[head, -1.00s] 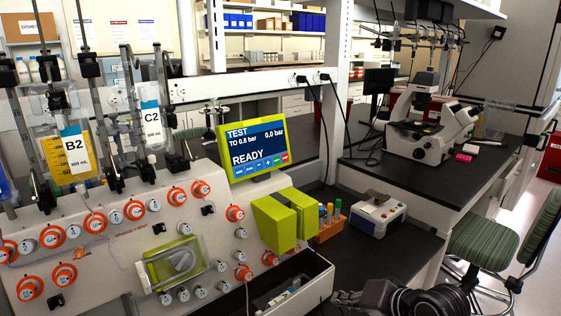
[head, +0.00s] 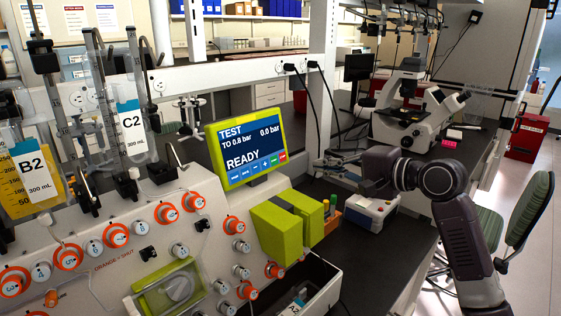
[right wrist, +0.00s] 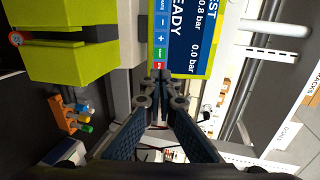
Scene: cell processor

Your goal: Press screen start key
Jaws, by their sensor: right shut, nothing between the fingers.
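The lime-green framed screen (head: 245,145) reads TEST, TO 0.8 bar, 0.0 bar and READY. Its bottom row holds blue keys, then a green key (head: 275,159) and a red key (head: 283,156) at the right end; their lettering is too small to read in the head view. The right wrist view shows the screen (right wrist: 187,30) turned sideways, with the green key (right wrist: 159,54) and red key (right wrist: 159,66) beyond my fingertips. My right gripper (head: 320,163) is shut and empty, right of the screen and apart from it in the head view. My left gripper is not in view.
Lime-green blocks (head: 287,225) stick out below the screen. An orange rack of coloured tubes (head: 330,213) and a small white device (head: 370,213) stand on the dark bench. Hanging bags (head: 135,135) and orange knobs (head: 117,235) are at left; a microscope (head: 415,110) stands behind my right arm.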

